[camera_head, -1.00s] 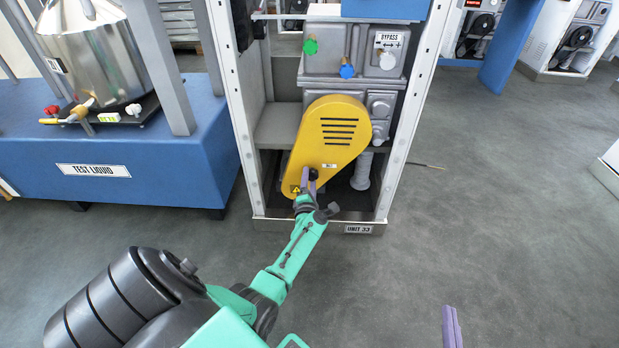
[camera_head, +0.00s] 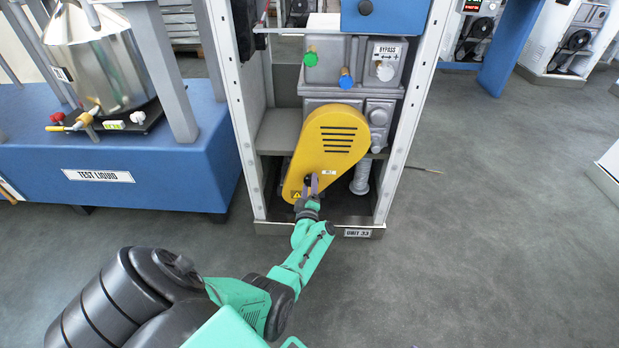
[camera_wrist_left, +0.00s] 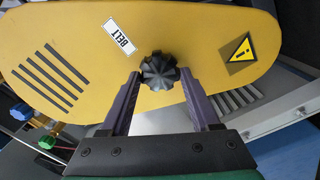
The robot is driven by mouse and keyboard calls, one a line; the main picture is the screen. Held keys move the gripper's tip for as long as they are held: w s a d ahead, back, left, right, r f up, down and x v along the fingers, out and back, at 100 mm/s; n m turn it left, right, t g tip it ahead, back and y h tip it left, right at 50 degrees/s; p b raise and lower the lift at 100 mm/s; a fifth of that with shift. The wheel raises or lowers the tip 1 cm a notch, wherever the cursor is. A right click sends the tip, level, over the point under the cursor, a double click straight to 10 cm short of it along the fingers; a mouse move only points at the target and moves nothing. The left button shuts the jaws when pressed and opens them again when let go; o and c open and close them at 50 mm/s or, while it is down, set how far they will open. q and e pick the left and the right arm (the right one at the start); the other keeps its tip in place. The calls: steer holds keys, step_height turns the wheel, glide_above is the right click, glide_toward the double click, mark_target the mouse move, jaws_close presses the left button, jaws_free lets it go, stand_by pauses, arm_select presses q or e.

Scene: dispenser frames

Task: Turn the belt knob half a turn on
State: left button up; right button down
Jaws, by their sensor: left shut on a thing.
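The belt knob (camera_wrist_left: 159,71) is a black lobed knob on the yellow belt cover, beside the BELT label (camera_wrist_left: 119,36). In the left wrist view it sits between the tips of my left gripper's purple fingers (camera_wrist_left: 160,78), which are shut on it. In the head view my left gripper (camera_head: 312,184) reaches the lower end of the yellow belt cover (camera_head: 328,140), and its fingers partly hide the knob. The knob's pointer or on mark cannot be made out. My right gripper is not in view.
A white frame post (camera_head: 399,130) stands right of the cover, and another (camera_head: 232,110) stands left. The BYPASS panel (camera_head: 388,62) and coloured knobs are above. A blue TEST LIQUID bench (camera_head: 170,165) is at the left.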

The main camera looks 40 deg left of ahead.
arm_select(q)
steer(key=m, duration=0.5)
steer(key=m+p, duration=0.1)
steer(key=m, duration=0.5)
steer(key=shift+w+d+r, duration=0.1)
steer(key=shift+d, duration=0.05)
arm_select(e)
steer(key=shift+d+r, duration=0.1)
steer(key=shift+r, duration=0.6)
arm_select(q)
steer(key=o, duration=1.4)
steer(key=shift+c, duration=0.2)
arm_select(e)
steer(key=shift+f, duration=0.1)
arm_select(q)
steer(key=p+v, duration=0.6)
steer(key=v, duration=0.8)
steer(key=shift+s+d+p, duration=0.2)
steer(key=shift+p, duration=0.2)
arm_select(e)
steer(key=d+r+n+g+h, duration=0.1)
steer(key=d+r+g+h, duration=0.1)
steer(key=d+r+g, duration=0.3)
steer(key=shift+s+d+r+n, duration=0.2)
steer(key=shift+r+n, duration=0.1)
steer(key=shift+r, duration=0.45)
